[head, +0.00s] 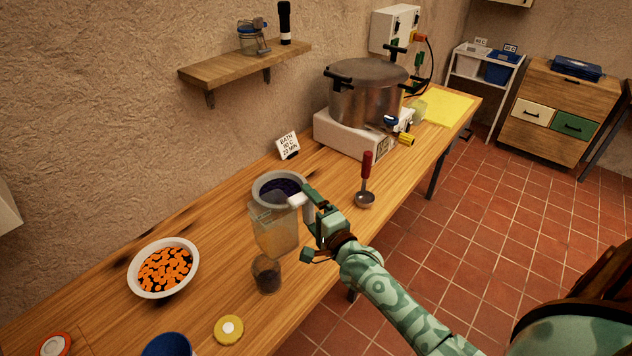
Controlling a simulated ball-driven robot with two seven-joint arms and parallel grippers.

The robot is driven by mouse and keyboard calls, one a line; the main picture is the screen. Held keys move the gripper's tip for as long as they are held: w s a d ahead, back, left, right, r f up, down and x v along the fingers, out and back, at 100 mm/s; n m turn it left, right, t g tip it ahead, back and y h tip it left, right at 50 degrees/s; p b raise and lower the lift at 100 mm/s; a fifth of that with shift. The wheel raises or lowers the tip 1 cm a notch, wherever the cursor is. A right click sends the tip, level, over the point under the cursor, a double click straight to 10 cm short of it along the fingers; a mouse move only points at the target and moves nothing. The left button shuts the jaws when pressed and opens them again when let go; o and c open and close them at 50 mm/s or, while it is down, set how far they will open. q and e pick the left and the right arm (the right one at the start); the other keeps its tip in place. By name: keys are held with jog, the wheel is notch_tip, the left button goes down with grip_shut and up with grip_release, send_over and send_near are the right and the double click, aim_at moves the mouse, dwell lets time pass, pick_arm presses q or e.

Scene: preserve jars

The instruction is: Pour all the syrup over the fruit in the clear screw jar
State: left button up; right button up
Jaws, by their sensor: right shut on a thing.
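My right gripper (303,198) is shut on a clear jug (274,228) near its upper right side. The jug is held above the table and looks close to upright, with a pale amber syrup showing inside. The clear screw jar (267,277) stands upright on the table, with dark fruit in it. In the picture the jug's lower end reaches the jar's top and hides part of its mouth. I see no clear stream, and I cannot tell whether they touch. My left gripper is not in view.
A white bowl of orange and dark pieces (133,284), a yellow lid (229,330) and a blue container (167,346) are to the left. A ladle (365,198) and a big pot (368,95) are to the right.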

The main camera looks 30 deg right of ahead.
pick_arm(q)
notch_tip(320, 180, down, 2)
jog(key=b, duration=0.3)
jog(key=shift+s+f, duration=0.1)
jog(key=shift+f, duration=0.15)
pick_arm(e)
jog(key=shift+n+h, duration=0.3)
jog(key=shift+n, duration=0.2)
jog(key=d+f, duration=0.1)
jog(key=w+d+f, duration=0.1)
jog(key=d, duration=0.1)
jog(key=shift+w+f, duration=0.15)
